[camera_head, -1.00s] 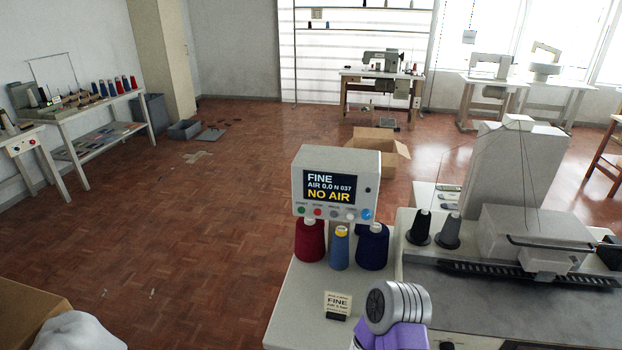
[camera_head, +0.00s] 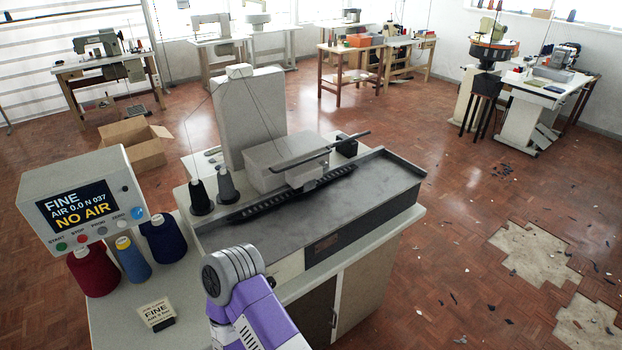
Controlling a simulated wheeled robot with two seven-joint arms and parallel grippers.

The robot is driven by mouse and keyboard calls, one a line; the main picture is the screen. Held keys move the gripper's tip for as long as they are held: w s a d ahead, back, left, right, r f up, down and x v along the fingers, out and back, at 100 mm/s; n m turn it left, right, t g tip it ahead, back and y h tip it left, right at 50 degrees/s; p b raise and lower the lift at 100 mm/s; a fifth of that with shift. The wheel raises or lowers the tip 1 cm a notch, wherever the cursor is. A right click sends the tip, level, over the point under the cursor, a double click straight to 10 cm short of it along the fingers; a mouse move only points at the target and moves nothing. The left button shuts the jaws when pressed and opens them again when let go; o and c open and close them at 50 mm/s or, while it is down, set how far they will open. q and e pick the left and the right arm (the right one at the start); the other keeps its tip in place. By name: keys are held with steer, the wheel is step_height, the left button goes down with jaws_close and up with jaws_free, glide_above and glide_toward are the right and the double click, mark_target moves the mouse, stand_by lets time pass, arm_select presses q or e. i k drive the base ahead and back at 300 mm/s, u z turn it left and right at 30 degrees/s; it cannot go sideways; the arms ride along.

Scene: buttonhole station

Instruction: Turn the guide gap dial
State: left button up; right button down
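The buttonhole machine (camera_head: 285,160) stands on a cabinet in the middle of the view, with a tall pale housing, a dark toothed strip and a grey work plate (camera_head: 375,195). I cannot make out a dial marked as the guide gap dial. A control box (camera_head: 105,163) at the left reads "FINE, AIR 0.0 N 037, NO AIR". It has a row of coloured buttons, a larger blue one (camera_head: 138,214) and a small dark knob on its face. One purple and grey arm of mine rises from the bottom edge before the machine. Neither gripper shows.
Red, light blue and navy thread cones (camera_head: 163,238) stand under the control box. A small "FINE" card (camera_head: 155,312) stands in front. Two dark cones (camera_head: 228,184) stand beside the housing. An open carton (camera_head: 135,143) lies behind.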

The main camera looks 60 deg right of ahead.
mark_target(271, 280)
steer(key=z, duration=0.15)
steer(key=k, duration=0.2)
steer(key=z, duration=1.6)
